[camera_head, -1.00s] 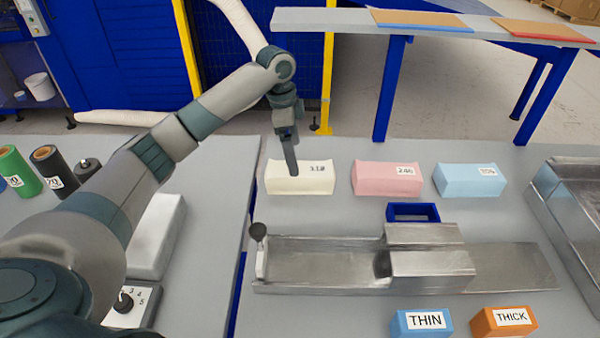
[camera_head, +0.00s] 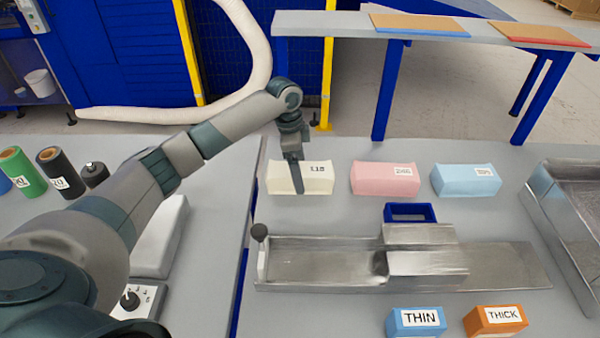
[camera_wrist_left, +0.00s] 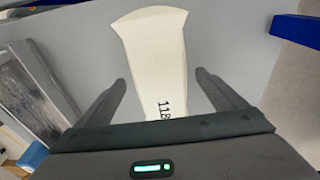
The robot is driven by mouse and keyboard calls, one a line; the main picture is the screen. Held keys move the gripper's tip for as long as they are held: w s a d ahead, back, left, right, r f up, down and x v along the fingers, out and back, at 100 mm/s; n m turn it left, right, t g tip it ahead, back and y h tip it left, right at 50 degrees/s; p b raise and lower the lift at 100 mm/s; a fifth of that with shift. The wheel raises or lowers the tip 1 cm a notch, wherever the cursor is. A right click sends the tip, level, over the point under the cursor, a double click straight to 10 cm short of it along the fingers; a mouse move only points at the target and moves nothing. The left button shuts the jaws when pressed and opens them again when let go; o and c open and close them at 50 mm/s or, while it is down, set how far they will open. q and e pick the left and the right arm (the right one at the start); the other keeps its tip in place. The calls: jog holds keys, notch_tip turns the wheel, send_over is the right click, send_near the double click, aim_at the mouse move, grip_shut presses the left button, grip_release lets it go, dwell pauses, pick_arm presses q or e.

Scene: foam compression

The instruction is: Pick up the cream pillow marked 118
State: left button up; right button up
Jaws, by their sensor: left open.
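The cream pillow marked 118 (camera_head: 316,181) lies on the grey table, at the left end of a row of three pillows. In the left wrist view the cream pillow (camera_wrist_left: 157,55) runs between the two fingers, with its number near the palm. My left gripper (camera_head: 297,190) is at the pillow in the head view, with a finger in front of its near face. In the left wrist view my left gripper (camera_wrist_left: 160,82) is open, with one finger on each side of the pillow and a visible gap at each. My right gripper does not show.
A pink pillow (camera_head: 384,180) and a blue pillow (camera_head: 466,180) lie to the right. A metal fixture (camera_head: 320,262) and a blue frame (camera_head: 411,206) are nearer. THIN (camera_head: 415,320) and THICK (camera_head: 495,320) blocks stand in front. A metal tray (camera_head: 550,209) is at right.

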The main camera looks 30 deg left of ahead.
pick_arm(q)
jog(key=shift+f, duration=1)
jog(key=shift+d, duration=0.1)
jog(key=c, duration=1.1)
